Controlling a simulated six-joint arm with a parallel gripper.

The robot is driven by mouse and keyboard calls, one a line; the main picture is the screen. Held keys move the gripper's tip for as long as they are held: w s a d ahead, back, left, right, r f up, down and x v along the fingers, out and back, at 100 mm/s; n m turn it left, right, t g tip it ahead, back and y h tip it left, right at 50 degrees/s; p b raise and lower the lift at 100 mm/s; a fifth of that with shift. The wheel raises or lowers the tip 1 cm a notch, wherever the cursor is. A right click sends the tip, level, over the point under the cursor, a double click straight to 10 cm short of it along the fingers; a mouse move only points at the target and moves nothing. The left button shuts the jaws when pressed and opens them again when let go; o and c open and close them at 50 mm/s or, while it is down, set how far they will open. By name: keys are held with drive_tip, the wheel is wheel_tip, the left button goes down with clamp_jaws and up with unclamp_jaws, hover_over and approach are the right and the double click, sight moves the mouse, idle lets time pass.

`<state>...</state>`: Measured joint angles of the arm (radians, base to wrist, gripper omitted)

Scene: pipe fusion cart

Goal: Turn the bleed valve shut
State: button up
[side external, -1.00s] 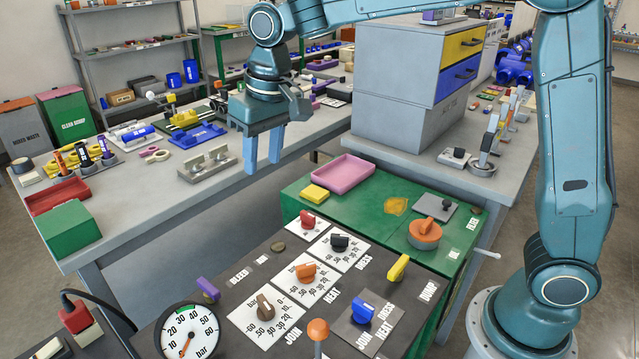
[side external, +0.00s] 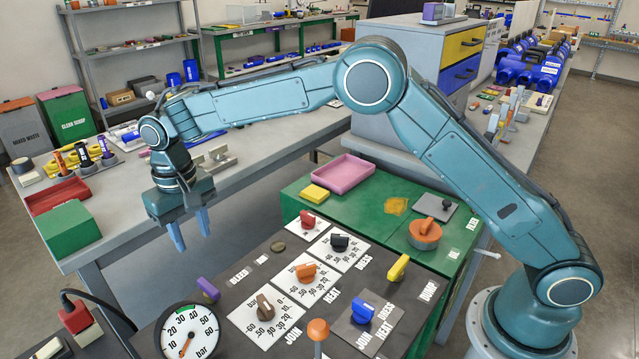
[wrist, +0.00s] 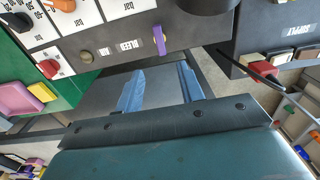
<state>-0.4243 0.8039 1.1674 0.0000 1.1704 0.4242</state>
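The bleed valve shows as a purple lever (side external: 208,289) on the left edge of the dark cart panel, beside the printed BLEED label (side external: 241,273). The lever is tilted in the side view. In the wrist view the purple lever (wrist: 159,40) stands beyond my fingertips, roughly in line with the gap between them. My gripper (side external: 192,232) points down, open and empty, its two blue fingers apart. It is above and behind the lever, not touching it. The open fingers also show in the wrist view (wrist: 160,68).
The panel carries several dial knobs, including a brown one (side external: 265,307) and an orange one (side external: 306,272). A pressure gauge (side external: 187,335) stands in front of the lever. A red plug (side external: 75,318) with a black cable is at left. The grey bench (side external: 150,215) lies behind my gripper.

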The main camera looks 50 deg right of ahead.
sight(208, 285)
drive_tip(key=shift+f, duration=0.1)
drive_tip(key=shift+f, duration=6.8)
drive_tip(key=shift+c, duration=0.5)
clamp_jaws()
